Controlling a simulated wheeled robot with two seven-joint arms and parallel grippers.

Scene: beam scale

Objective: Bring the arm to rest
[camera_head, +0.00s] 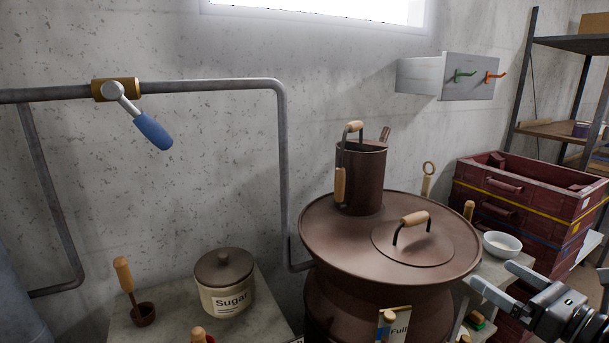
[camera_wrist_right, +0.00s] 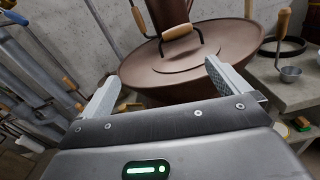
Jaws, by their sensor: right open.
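My right gripper (camera_head: 495,277) is at the lower right in the head view, its two fingers spread apart. It also shows in the right wrist view (camera_wrist_right: 162,76), open, with nothing between the fingers. It is to the right of a large brown drum (camera_head: 340,232) with a round lid (camera_head: 410,250) that has a wooden handle. In the wrist view the drum's broad top (camera_wrist_right: 190,72) lies beyond the fingers. Whether a finger touches anything is hard to tell, but I see no contact. My left gripper is not in view. No beam scale is clearly visible.
A brown watering can (camera_head: 362,185) stands on the drum. A white bowl (camera_head: 502,245) and dark red crates (camera_head: 510,215) are near my right gripper. A sugar jar (camera_head: 225,285) stands at the lower left. A pipe with a blue-handled valve (camera_head: 152,131) runs along the wall.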

